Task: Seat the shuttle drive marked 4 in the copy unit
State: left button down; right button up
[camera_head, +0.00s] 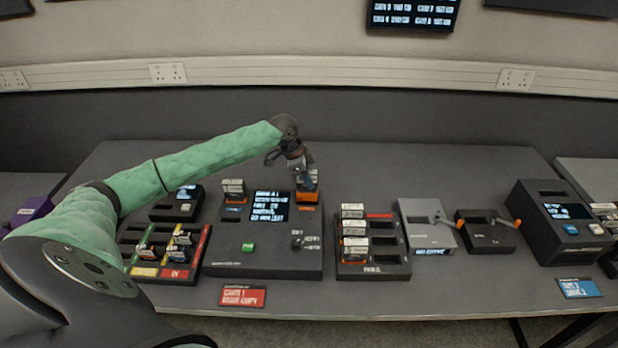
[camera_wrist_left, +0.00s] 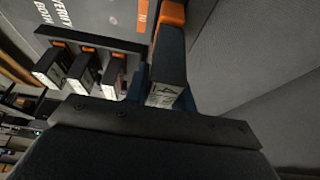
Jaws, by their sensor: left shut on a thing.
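The copy unit (camera_head: 240,262) is a dark box with a lit screen, a green button and a switch. One drive (camera_head: 233,188) stands upright in its back left slot. My left gripper (camera_head: 303,176) is shut on a dark drive with an orange end (camera_head: 308,184), at the back right slot of the unit. The held drive also shows between the fingers in the left wrist view (camera_wrist_left: 169,62), its pale label partly visible. I cannot read its number, nor tell whether it is in the slot or just above it. My right gripper is not in view.
A dark rack (camera_head: 372,270) with several drives stands just right of the unit. Left is a rack with coloured sections (camera_head: 178,272). Further right are two lever devices (camera_head: 425,215) and a large dark box (camera_head: 550,235). A red card (camera_head: 243,296) lies in front.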

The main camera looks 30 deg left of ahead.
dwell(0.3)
pick_arm(q)
jog(key=shift+p, duration=0.7)
dwell(0.5)
jog(key=shift+f+p, duration=0.3)
jog(key=shift+f, duration=0.55)
dwell(1.1)
jog(key=shift+f, duration=1.25)
dwell(1.3)
jog(key=c, duration=0.8)
grip_release()
jog(key=shift+o, duration=0.2)
